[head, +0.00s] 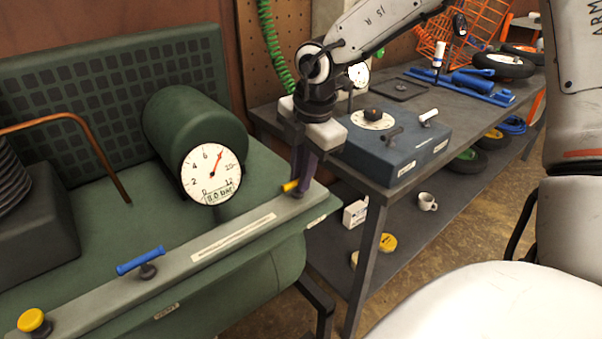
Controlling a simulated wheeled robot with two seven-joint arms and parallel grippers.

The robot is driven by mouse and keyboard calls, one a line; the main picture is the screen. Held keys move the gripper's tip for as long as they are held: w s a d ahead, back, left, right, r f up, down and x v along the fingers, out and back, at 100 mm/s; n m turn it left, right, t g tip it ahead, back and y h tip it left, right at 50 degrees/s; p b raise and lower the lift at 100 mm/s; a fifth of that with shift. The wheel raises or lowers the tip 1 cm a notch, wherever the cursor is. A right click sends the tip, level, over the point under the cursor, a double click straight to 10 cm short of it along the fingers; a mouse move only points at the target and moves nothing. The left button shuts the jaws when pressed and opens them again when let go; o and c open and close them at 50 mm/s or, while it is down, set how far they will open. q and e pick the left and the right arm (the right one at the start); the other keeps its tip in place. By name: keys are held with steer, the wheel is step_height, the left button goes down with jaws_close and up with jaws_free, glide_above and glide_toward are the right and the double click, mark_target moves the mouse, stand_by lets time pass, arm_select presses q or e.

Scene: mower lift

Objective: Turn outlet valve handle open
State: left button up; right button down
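A green compressor tank (265,275) fills the left, with a grey rail along its front top edge. A small yellow valve handle (290,186) sits at the rail's right end. My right gripper (302,188) points down at this handle, and the handle's yellow end sticks out left of the fingers. The fingers look close together and hide the rest of the handle; I cannot tell whether they grip it. A blue valve handle (141,260) lies along the rail further left. The gauge (211,172) reads about 8 bar. My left gripper is not in view.
A yellow knob (33,320) stands at the rail's left end. A bent copper pipe (95,150) rises at the left. A dark workbench (374,182) with a blue-grey dial box (395,155) stands close right of my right gripper. A mug (427,202) is on its lower shelf.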

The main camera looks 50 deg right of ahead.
steer(key=shift+w+n+b, duration=0.1)
steer(key=shift+n+b, duration=0.3)
steer(key=shift+b, duration=0.1)
steer(key=shift+w+f+n+y+b, duration=0.1)
steer(key=shift+n+y+b, duration=0.2)
steer(key=shift+n+b, duration=0.65)
steer(key=n+b, duration=0.1)
steer(key=n, duration=0.3)
steer(key=shift+w+d+n+y, duration=0.1)
steer(key=shift+n+y, duration=0.25)
steer(key=shift+y, duration=0.05)
steer(key=n, duration=0.5)
steer(key=shift+w+r+g+y, duration=0.15)
steer(key=shift+r+g+y, duration=0.05)
steer(key=shift+g+y, duration=0.2)
steer(key=n, duration=0.3)
steer(key=shift+w+g, duration=0.1)
steer(key=shift+g, duration=0.2)
steer(key=shift+n, duration=1.2)
steer(key=shift+a+g, duration=0.2)
steer(key=shift+g, duration=0.1)
